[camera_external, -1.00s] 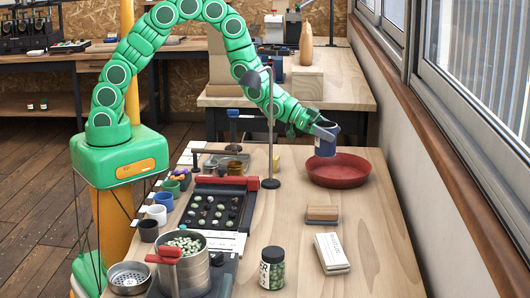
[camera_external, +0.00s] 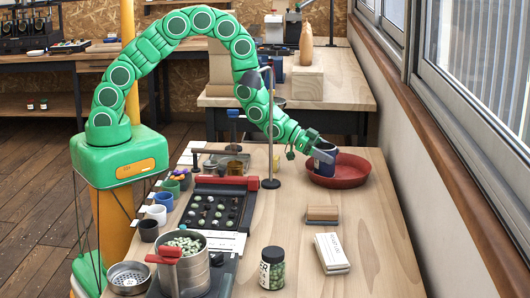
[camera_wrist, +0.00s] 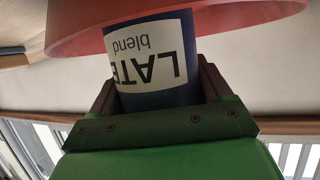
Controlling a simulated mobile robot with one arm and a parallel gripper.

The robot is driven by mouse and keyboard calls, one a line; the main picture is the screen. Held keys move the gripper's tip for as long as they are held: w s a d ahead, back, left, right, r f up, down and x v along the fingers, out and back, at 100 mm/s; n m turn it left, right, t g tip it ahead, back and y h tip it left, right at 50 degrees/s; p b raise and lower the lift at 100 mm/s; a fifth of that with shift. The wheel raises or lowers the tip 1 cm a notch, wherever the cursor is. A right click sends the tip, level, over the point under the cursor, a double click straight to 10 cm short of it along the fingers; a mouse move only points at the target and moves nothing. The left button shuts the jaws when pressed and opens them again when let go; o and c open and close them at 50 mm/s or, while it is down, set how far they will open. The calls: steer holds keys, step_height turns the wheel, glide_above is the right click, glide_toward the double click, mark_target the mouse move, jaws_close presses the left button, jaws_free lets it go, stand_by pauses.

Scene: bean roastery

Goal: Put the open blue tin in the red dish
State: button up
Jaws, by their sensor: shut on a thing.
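The blue tin (camera_external: 327,167) is inside the red dish (camera_external: 352,172), towards the dish's left side. The tin looks upright or nearly so, and I cannot tell whether its bottom touches the dish floor. My gripper (camera_external: 323,155) is shut on the tin's side. In the wrist view the tin (camera_wrist: 147,60) shows a white label with "LATE blend" upside down between my gripper's fingers (camera_wrist: 157,85). The red dish (camera_wrist: 75,38) shows there behind the tin. The tin's open top is hidden in the wrist view.
A thin lamp stand (camera_external: 270,150) rises just left of my forearm. A wooden block (camera_external: 322,213), white packets (camera_external: 331,251) and a jar of green beans (camera_external: 272,268) stand nearer. A black tray (camera_external: 216,207) lies left. The table right of the dish is clear.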

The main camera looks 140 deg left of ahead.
steer(key=shift+f, duration=0.15)
steer(key=o, duration=1)
steer(key=shift+v, duration=0.85)
steer(key=shift+s+d+r, duration=0.3)
steer(key=shift+s+r, duration=0.25)
steer(key=shift+r, duration=0.2)
step_height(320, 180, up, 6)
steer(key=shift+r, duration=0.2)
